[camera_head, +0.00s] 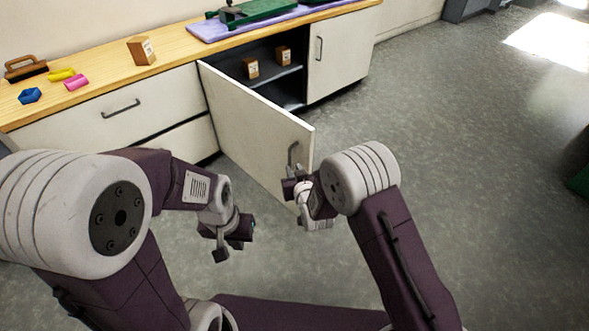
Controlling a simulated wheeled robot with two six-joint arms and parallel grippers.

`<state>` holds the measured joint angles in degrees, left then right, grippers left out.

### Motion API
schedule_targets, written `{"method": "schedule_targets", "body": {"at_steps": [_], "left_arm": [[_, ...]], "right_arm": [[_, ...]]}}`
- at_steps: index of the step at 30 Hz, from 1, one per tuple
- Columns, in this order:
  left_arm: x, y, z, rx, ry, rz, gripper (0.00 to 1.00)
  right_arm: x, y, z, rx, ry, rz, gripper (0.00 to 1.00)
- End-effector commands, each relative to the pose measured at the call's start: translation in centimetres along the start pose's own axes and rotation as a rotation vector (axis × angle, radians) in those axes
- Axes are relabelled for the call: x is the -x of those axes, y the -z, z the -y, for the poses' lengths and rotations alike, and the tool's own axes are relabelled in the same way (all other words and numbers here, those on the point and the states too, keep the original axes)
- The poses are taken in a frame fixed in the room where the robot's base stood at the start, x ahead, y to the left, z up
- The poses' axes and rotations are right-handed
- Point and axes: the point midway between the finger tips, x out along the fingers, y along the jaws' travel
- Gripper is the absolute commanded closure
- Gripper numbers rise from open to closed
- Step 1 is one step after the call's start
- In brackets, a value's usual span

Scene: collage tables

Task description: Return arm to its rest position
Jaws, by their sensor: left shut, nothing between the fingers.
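My left arm (140,270) comes in from the left, bent at its elbow. Its gripper (230,246) hangs over the grey floor in front of the cabinet, shut and empty, apart from everything. My right arm (398,255) reaches up from the lower right. Its gripper (293,187) is close by the handle (292,154) of the open cabinet door (255,130). Whether it touches the handle or door, and how its fingers stand, I cannot tell.
The door sticks out from the cabinet toward my arms. Small boxes (251,68) (283,56) stand inside on a shelf (270,79). The wooden countertop (100,82) holds a brown box (141,50), a brush and small coloured pieces. Floor at right (470,130) is clear.

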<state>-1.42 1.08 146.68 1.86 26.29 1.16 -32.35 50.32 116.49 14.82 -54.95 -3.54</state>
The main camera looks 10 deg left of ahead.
Motion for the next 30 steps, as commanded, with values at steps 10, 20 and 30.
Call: {"method": "schedule_targets", "body": {"at_steps": [10,20,30], "left_arm": [[0.0,0.0,0.0,0.000,0.000,0.000,1.00],[0.6,0.1,0.0,0.000,0.000,0.000,1.00],[1.0,0.1,0.0,0.000,0.000,0.000,1.00]], "right_arm": [[0.0,0.0,-0.1,-0.001,-0.001,0.003,0.80],[13.5,-3.9,-11.4,-0.156,-0.122,0.578,0.80],[32.6,-9.7,-14.2,-0.323,-0.219,1.072,0.80]]}}
